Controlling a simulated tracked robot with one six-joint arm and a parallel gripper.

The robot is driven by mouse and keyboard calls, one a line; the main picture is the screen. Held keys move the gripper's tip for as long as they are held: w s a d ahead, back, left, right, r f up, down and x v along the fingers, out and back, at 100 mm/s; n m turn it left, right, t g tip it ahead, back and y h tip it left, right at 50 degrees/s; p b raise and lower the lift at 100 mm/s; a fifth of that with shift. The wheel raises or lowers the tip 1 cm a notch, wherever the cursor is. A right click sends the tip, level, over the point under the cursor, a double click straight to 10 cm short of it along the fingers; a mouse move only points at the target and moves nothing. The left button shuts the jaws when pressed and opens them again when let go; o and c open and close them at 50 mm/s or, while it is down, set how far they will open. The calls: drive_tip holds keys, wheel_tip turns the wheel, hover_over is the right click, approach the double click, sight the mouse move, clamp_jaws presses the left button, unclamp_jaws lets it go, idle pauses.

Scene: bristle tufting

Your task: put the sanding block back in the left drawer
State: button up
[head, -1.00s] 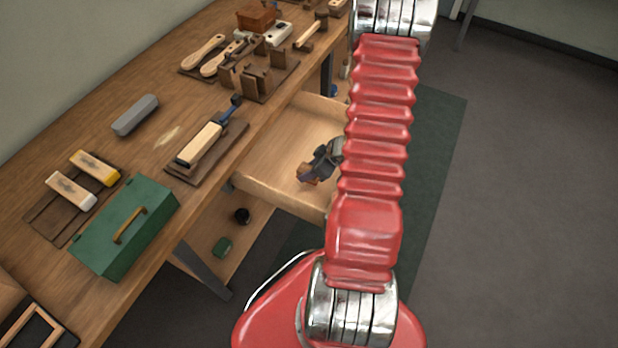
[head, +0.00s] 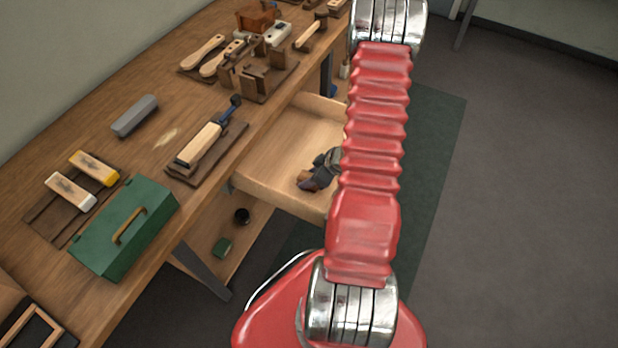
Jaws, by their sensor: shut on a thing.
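An open, light-wood drawer (head: 275,199) juts out from the front of the workbench. My gripper (head: 309,182) is inside the outline of this drawer, low over its floor, partly hidden behind my red arm. It is shut on a small brown block, the sanding block (head: 303,177), of which only a little shows. I cannot tell whether the block touches the drawer floor. The rest of the drawer floor that I can see looks bare; its right part is hidden by my arm.
The wooden bench top (head: 112,163) holds a green metal box (head: 125,232), a grey block (head: 135,116), two brushes on a dark mat, a tool on a board (head: 202,150) and several wooden tools at the back. A lower shelf (head: 232,225) lies under the drawer. Floor at right is clear.

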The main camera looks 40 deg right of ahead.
drive_tip(key=shift+f, duration=0.1)
drive_tip(key=o, duration=1)
drive_tip(key=v, duration=1.2)
idle(0.5)
